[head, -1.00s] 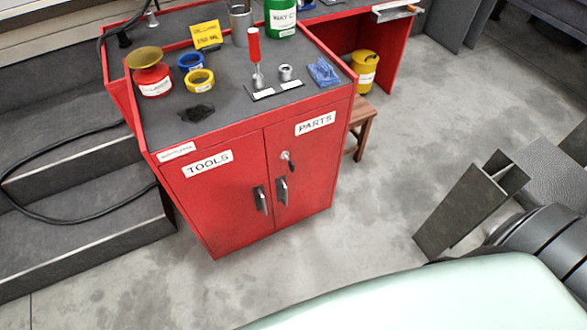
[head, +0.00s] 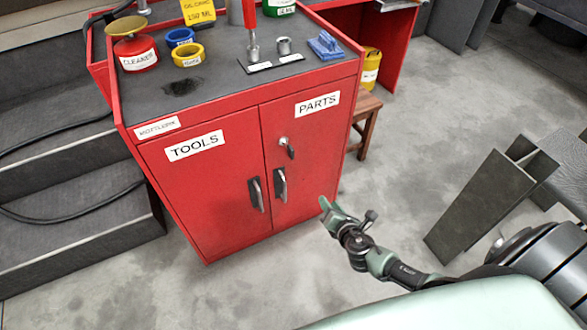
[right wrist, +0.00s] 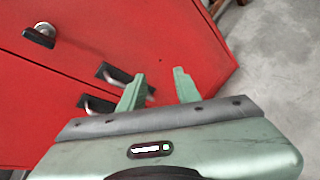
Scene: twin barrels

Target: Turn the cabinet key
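The red cabinet (head: 225,190) has two doors, labelled TOOLS and PARTS. The dark key (head: 290,151) sits in a round silver lock high on the PARTS door. In the right wrist view the key (right wrist: 39,37) shows at the upper left, its dark bow slanting down to the right. My right gripper (head: 326,208) is to the right of and below the key, apart from it. In the right wrist view its two green fingers (right wrist: 158,85) are spread with nothing between them. My left gripper is not in view.
Two door handles (head: 280,186) (head: 257,194) stick out below the lock. The cabinet top carries a red can (head: 135,55), tape rolls (head: 187,55) and a blue cloth (head: 326,45). A wooden stool (head: 366,119) stands at the right. Floor in front is clear.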

